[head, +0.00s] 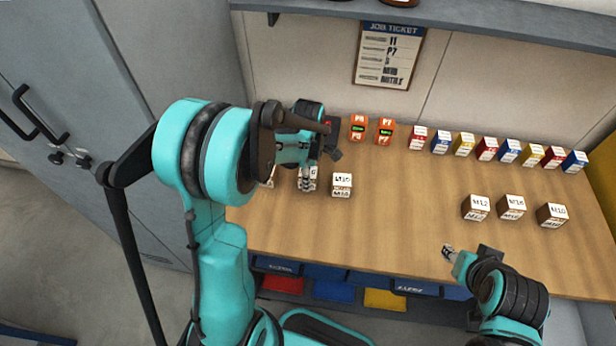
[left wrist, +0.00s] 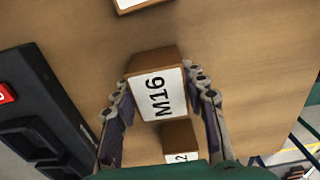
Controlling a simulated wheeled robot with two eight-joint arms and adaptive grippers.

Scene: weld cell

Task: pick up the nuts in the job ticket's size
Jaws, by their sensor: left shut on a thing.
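My left gripper (head: 307,184) is shut on a small brown box with a white M16 label (left wrist: 156,95), with one finger on each side of it in the left wrist view. In the head view the fingers cover most of that box. A similar box (head: 342,185) stands just right of the gripper; its label is hard to read. Another box (head: 268,178) is partly hidden behind my left arm. The job ticket (head: 390,55) hangs on the wall, its size line too blurred to read surely. My right gripper (head: 458,257) is empty over the table's front edge; its opening is unclear.
Boxes labelled M12 (head: 476,207), apparently M16 (head: 511,207) and M10 (head: 552,216) stand on the right. Orange units (head: 385,131) and several small coloured boxes (head: 487,149) line the back. The table's middle (head: 405,200) is clear.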

